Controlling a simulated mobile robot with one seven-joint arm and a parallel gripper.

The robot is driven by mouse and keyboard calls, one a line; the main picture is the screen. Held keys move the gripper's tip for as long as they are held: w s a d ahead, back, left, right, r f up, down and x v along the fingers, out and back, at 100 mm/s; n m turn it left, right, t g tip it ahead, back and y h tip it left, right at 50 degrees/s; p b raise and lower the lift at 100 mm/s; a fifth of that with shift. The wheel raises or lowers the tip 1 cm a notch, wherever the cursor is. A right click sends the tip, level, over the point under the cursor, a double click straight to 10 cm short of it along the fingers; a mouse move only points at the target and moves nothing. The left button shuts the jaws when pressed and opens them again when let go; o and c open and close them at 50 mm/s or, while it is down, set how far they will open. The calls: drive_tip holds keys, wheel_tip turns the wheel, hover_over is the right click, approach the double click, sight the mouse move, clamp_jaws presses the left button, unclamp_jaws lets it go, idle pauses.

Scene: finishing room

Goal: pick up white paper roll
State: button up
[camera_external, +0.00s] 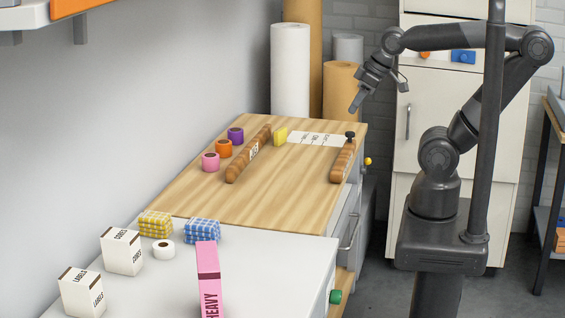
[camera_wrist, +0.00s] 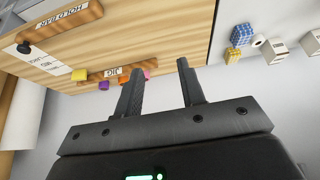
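A tall white paper roll (camera_external: 290,72) stands upright behind the far end of the wooden worktop, beside brown rolls. In the wrist view a pale roll (camera_wrist: 28,118) shows at the left edge, partly cut off. A small white roll (camera_external: 164,249) lies on the grey counter in front; it also shows at the upper right of the wrist view (camera_wrist: 258,41). My gripper (camera_external: 356,104) is raised above the far right corner of the worktop, to the right of the tall roll and apart from it. Its two fingers (camera_wrist: 161,68) are spread with nothing between them.
The wooden worktop (camera_external: 270,195) holds two brown bars, a white sheet (camera_external: 318,139), a yellow block and purple, orange and pink rolls. Brown rolls (camera_external: 341,90) and a greyer roll stand close by. Boxes and checked cloths sit on the grey counter; a white cabinet (camera_external: 455,120) stands behind my arm.

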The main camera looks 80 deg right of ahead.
drive_tip(key=shift+o, duration=0.2)
drive_tip(key=o, duration=0.9)
drive_tip(key=shift+c, duration=0.2)
drive_tip(key=n+g+y, duration=0.2)
drive_tip(key=n+y, duration=0.1)
drive_tip(key=n, duration=0.5)
hover_over(165, 242)
drive_tip(key=s, duration=0.2)
drive_tip(key=f, duration=2.3)
drive_tip(key=shift+s+d+f, duration=0.2)
drive_tip(key=shift+d, duration=0.05)
drive_tip(key=shift+x, duration=2.75)
